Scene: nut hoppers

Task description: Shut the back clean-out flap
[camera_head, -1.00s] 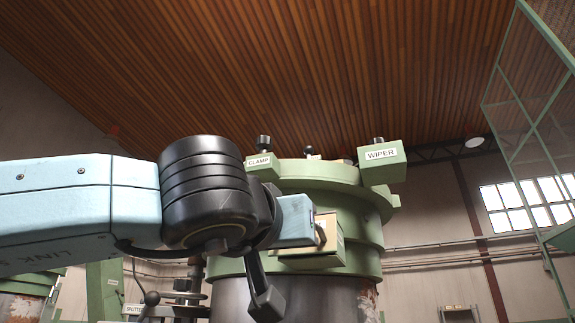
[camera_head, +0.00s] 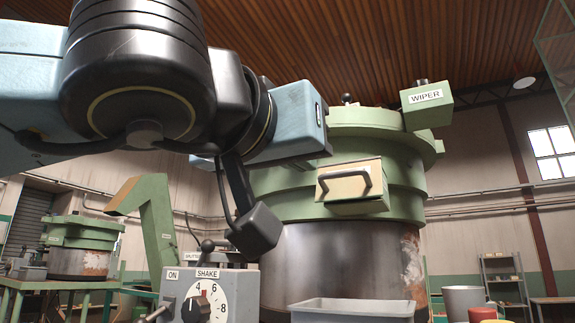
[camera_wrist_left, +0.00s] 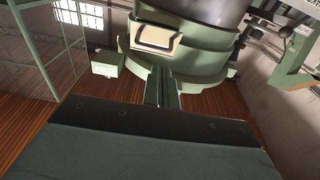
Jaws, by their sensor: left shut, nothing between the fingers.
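A green hopper (camera_head: 376,215) with a bare metal lower drum stands ahead. A pale tan flap (camera_head: 345,180) with a dark bar handle sits on its green side. I cannot tell from this angle how far the flap is open. It also shows in the left wrist view (camera_wrist_left: 152,40), where the picture is upside down. My left gripper's fingers (camera_wrist_left: 162,88) are shut and empty, in front of the flap side and apparently apart from it. In the head view the gripper's blue body hides its fingers, left of and above the flap. My right gripper is not in view.
A green box marked WIPER (camera_head: 427,105) juts from the hopper's rim. A grey control box (camera_head: 208,290) with a SHAKE dial and a grey tray (camera_head: 352,311) stand below. Another hopper (camera_head: 80,245) is at far left. Shelves (camera_head: 503,285) stand at right.

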